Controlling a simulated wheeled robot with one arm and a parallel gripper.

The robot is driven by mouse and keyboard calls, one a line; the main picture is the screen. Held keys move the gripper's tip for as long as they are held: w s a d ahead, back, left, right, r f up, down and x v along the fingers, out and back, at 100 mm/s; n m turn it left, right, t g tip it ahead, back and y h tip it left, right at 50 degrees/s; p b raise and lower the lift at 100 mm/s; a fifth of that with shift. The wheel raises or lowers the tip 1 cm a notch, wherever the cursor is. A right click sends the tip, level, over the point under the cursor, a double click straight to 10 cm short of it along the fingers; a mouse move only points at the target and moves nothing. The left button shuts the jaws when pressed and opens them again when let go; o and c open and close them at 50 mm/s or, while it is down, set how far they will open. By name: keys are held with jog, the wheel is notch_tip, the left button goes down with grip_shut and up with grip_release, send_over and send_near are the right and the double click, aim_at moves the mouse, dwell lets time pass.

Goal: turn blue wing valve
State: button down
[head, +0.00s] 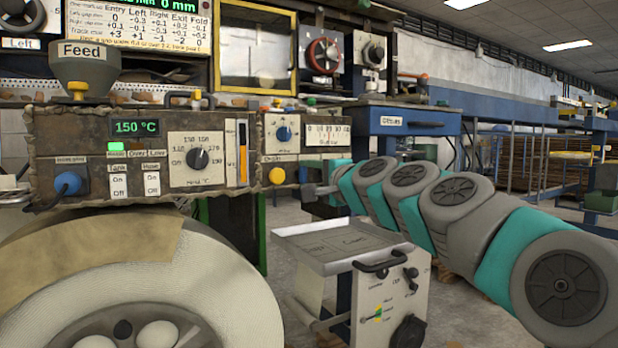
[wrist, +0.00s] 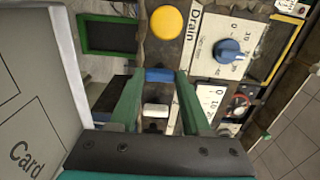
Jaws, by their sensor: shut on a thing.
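In the wrist view, the blue wing valve (wrist: 160,75) sits between the tips of my gripper's two green fingers, near the Drain label (wrist: 194,25). My gripper (wrist: 158,80) is shut on it, with one finger on each side. In the head view, my arm reaches in from the right and my gripper (head: 318,191) is at the lower right of the control panel (head: 262,158). The valve cannot be made out in the head view.
A yellow button (wrist: 167,22) and a blue dial (wrist: 229,50) are close to the valve. A grey tray marked Card (wrist: 30,120) lies close beside my gripper; it stands below my arm in the head view (head: 318,262). A large pale roll (head: 245,290) fills the lower left.

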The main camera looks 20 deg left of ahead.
jog(key=shift+f, duration=0.15)
jog(key=c, duration=0.6)
grip_release()
jog(key=shift+c, duration=0.2)
jog(key=shift+s, duration=0.1)
jog(key=shift+s+d+r, duration=0.25)
jog(key=shift+s+d, duration=0.25)
jog(key=shift+d, duration=0.2)
jog(key=v, duration=0.6)
jog(key=shift+f, duration=0.2)
